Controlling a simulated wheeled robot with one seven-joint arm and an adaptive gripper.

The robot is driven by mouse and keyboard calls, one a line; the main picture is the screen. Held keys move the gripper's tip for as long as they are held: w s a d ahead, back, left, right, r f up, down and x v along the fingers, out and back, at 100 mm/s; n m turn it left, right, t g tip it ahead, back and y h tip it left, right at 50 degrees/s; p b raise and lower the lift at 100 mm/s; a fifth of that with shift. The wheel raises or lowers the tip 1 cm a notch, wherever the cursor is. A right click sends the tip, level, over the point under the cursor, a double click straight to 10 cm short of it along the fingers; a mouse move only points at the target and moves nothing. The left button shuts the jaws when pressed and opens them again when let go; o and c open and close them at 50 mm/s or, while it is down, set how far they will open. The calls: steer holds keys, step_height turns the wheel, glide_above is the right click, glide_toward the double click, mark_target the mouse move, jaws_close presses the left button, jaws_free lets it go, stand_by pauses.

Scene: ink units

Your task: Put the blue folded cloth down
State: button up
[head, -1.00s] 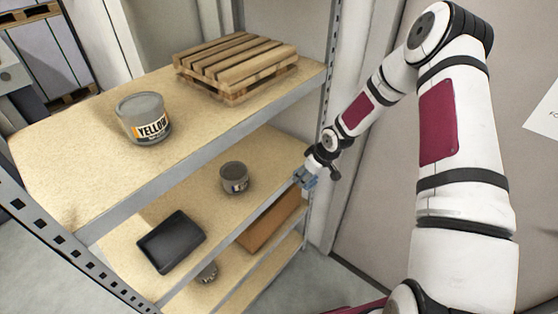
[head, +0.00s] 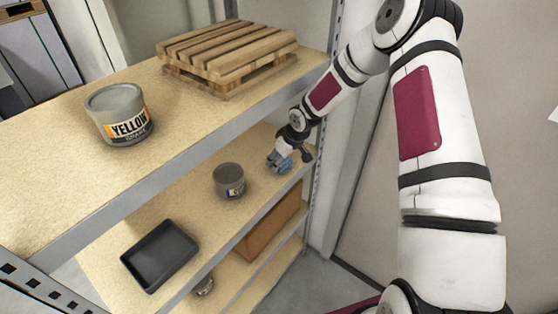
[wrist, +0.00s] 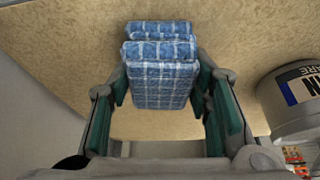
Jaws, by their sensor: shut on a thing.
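The blue folded cloth (wrist: 160,82), with a pale check pattern, is between the fingers of my gripper (wrist: 162,98) in the wrist view. My gripper is shut on it. In the head view my gripper (head: 280,163) is over the right end of the middle shelf (head: 207,222), with the cloth showing small and blue at its tip. In the wrist view the tan shelf board lies beyond the cloth. I cannot tell whether the cloth touches the board.
A small grey tin (head: 229,181) stands on the middle shelf, left of my gripper. A black tray (head: 160,256) lies nearer the front left. The upper shelf, holding a YELLOW tin (head: 120,115) and a wooden pallet (head: 228,55), is above. A cardboard box (head: 270,222) sits below.

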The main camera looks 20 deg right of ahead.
steer(key=o, duration=1.1)
steer(key=shift+s+f, duration=0.15)
steer(key=shift+f, duration=0.15)
steer(key=d+b+v, duration=0.1)
steer(key=v, duration=1.1)
steer(key=shift+f, duration=0.1)
